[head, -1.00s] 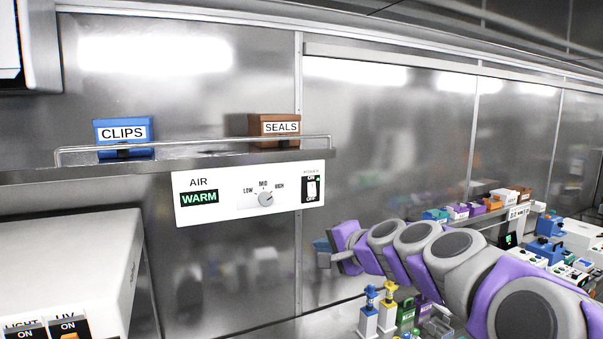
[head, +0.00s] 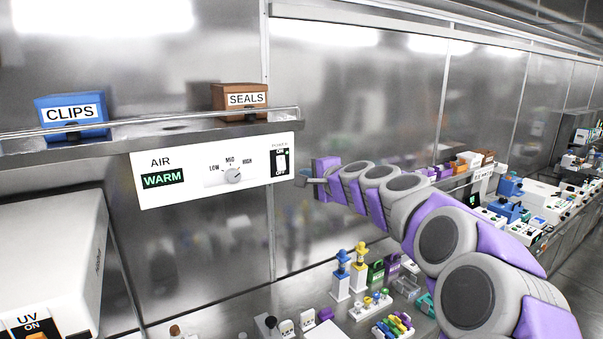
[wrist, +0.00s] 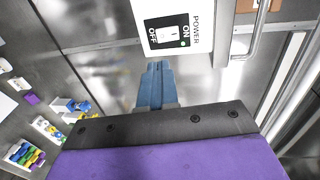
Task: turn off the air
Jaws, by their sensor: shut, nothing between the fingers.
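The white AIR panel (head: 205,193) hangs under the shelf in the head view, with a green WARM display (head: 163,179) and a LOW-MID-HIGH knob (head: 233,175). Its power switch (head: 281,162) is a white rocker in a black frame at the right end. In the wrist view the power switch (wrist: 168,39) shows ON and OFF labels, with a green light (wrist: 186,43) lit at the ON end. My gripper (wrist: 155,72) is shut and empty. Its blue fingertips are just short of the switch, near the OFF end. In the head view my gripper (head: 301,179) is right of the panel.
A white unit (head: 55,260) with a UV switch stands lower left. Bottles and small items crowd the bench below.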

